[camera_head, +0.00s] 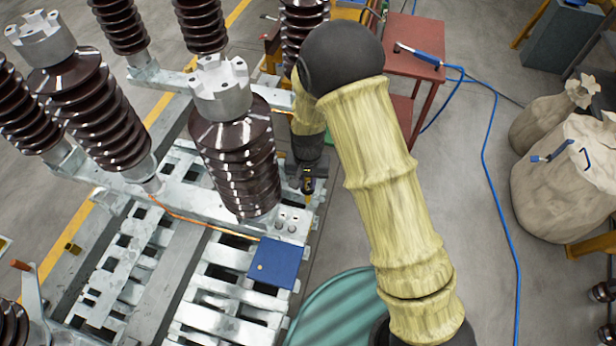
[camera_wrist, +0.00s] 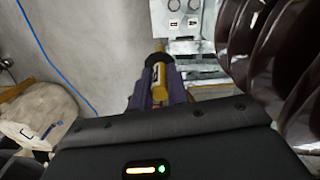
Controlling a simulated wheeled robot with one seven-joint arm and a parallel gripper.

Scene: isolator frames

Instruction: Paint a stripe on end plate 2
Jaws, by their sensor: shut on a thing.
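My gripper (camera_wrist: 160,92) is shut on a yellow and black paint marker (camera_wrist: 158,72), seen in the wrist view between the two purple-grey fingers. In the head view the marker (camera_head: 308,184) hangs roughly upright, its lower end just above and to the right of a bolted metal end plate (camera_head: 290,222). This plate sits at the foot of the brown ribbed insulator (camera_head: 236,165). A grey plate with fittings also shows ahead of the marker in the wrist view (camera_wrist: 176,22). I cannot read a number on any plate. No stripe is clear, and contact cannot be told.
Several other brown insulators (camera_head: 92,115) stand on the galvanised frame to the left. A blue panel (camera_head: 271,262) lies on the frame's front. A red table (camera_head: 420,50) stands behind, large beige sacks (camera_head: 560,180) at the right. A blue hose (camera_head: 490,180) runs across the floor.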

